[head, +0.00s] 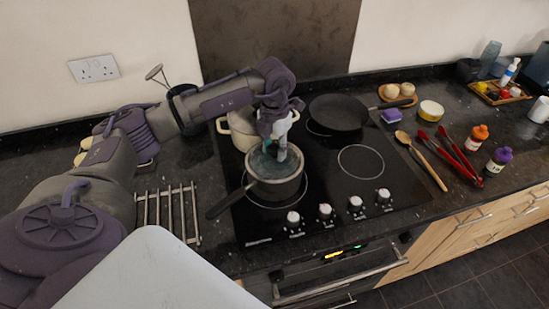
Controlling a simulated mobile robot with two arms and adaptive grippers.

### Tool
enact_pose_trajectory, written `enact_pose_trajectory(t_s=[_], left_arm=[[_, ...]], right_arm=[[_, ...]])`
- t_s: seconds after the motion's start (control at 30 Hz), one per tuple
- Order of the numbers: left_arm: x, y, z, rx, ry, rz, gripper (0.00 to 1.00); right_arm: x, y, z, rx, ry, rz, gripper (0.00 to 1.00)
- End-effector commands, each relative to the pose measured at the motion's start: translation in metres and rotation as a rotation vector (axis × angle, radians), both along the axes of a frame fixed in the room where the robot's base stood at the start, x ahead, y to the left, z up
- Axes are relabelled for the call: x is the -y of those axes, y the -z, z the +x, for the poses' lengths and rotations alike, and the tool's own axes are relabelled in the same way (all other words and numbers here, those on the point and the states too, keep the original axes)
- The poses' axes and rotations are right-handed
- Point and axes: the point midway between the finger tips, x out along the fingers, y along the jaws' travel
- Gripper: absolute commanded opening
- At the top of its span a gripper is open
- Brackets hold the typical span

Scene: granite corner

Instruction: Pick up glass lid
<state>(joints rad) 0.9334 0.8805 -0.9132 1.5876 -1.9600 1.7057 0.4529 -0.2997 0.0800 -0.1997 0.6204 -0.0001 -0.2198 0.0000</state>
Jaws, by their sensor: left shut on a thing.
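A dark saucepan (276,186) stands on the front left ring of the hob, its long handle pointing to the lower left. The bluish glass lid (263,163) is at the saucepan's mouth; I cannot tell whether it rests on the rim or is just clear of it. My left gripper (281,153) reaches down over the lid and is shut on it near its middle. The fingers hide the lid's knob and part of its far side. My right gripper is not in view.
A cream pot (240,130) stands close behind the saucepan, and a black frying pan (338,112) is at the back right. The front right ring (361,162) is empty. A metal rack (168,212) lies left of the hob. A wooden spoon (422,161) and red tongs (449,152) lie right.

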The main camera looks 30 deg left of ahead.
Motion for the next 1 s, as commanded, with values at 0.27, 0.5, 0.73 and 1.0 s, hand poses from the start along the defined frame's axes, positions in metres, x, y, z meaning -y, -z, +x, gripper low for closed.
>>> enact_pose_trajectory(t_s=[0.27,0.5,0.73,1.0], left_arm=[[0.000,-0.001,0.000,0.001,0.000,0.000,0.00],[0.000,-0.007,0.001,0.005,0.000,0.000,0.00],[0.000,-0.039,0.002,0.009,0.000,0.000,0.00],[0.061,-0.075,0.018,0.007,0.006,-0.003,0.00]], right_arm=[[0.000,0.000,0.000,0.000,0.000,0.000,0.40],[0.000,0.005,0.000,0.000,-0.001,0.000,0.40],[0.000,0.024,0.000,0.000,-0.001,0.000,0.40],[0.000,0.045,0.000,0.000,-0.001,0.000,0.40]])
